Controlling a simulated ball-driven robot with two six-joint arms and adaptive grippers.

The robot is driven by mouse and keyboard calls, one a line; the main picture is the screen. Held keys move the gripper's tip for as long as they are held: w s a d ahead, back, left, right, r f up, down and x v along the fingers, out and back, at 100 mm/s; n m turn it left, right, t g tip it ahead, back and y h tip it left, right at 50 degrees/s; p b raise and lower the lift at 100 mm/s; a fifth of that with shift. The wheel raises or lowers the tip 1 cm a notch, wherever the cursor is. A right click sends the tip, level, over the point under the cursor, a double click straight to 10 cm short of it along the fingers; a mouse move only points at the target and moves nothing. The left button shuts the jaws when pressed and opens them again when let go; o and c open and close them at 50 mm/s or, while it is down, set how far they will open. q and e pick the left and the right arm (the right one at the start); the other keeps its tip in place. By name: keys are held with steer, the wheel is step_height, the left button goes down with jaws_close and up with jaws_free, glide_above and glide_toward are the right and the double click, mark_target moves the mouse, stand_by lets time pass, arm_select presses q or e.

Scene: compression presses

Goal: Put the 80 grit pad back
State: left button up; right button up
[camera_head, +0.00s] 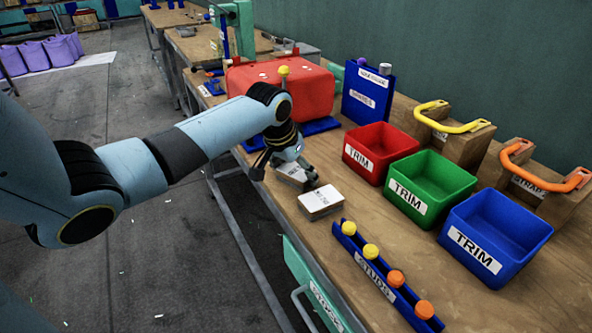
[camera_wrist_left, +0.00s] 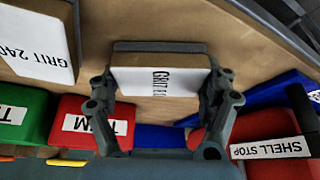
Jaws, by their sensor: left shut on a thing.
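My left gripper (camera_head: 286,178) is shut on a pale pad (camera_head: 293,173) at the bench's left edge, left of the red TRIM bin. In the left wrist view the gripper (camera_wrist_left: 162,100) has a finger at each end of the pad (camera_wrist_left: 160,80). Its white label reads GRIT, with the number partly unreadable. I cannot tell whether it touches the bench. A second white-topped pad (camera_head: 320,202) lies just nearer on the bench; in the wrist view this pad (camera_wrist_left: 36,42) reads GRIT 240. My right gripper is not in view.
Red (camera_head: 381,151), green (camera_head: 432,187) and blue (camera_head: 496,235) TRIM bins stand right of the pads. A blue STUDS rack (camera_head: 383,275) with yellow and orange knobs lies nearer. Bare bench (camera_head: 350,205) separates pads and bins.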

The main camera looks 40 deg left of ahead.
arm_select(q)
steer(key=shift+f, duration=0.1)
steer(key=o, duration=1)
steer(key=shift+o, duration=0.2)
steer(key=p+v, duration=0.1)
steer(key=v, duration=1.1)
steer(key=shift+d, duration=0.1)
